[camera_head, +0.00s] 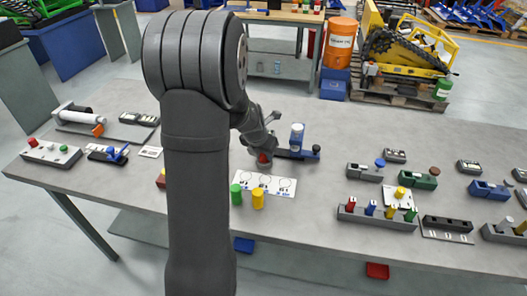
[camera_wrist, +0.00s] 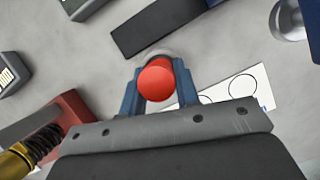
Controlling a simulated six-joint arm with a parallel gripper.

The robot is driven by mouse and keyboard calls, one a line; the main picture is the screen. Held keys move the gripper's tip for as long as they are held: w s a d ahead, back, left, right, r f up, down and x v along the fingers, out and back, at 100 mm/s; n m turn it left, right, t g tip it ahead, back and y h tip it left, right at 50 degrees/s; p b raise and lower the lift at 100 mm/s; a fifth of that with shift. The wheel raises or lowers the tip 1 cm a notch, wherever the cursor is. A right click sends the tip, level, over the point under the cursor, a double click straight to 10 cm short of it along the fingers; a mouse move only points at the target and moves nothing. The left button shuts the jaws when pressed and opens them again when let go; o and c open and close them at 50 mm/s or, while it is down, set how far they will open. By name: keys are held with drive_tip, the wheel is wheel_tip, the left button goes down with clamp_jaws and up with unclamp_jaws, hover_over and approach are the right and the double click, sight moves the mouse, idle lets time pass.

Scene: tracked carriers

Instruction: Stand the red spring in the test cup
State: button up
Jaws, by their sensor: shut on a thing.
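My gripper (camera_wrist: 157,88) is shut on a red round-topped piece (camera_wrist: 157,80), which I take to be the red spring; no coils show from above. In the head view the red piece (camera_head: 263,158) is low over the table, below my gripper, left of a blue fixture. A pale curved rim (camera_wrist: 160,54) shows just beyond the red piece in the wrist view. It may be the test cup, but most of it is hidden. I cannot tell whether the red piece is inside it or above it.
A white card with circles (camera_head: 270,186) lies in front, with green (camera_head: 236,195) and yellow (camera_head: 257,200) cylinders by it. A blue fixture with a white-topped post (camera_head: 297,137) stands right. A red block (camera_wrist: 70,110) with a coil plunger is left in the wrist view.

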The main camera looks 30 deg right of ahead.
drive_tip(key=o, duration=1.6)
drive_tip(key=shift+c, duration=0.2)
drive_tip(key=shift+r, duration=0.1)
drive_tip(key=shift+r, duration=3.4)
drive_tip(key=shift+f, duration=3.55)
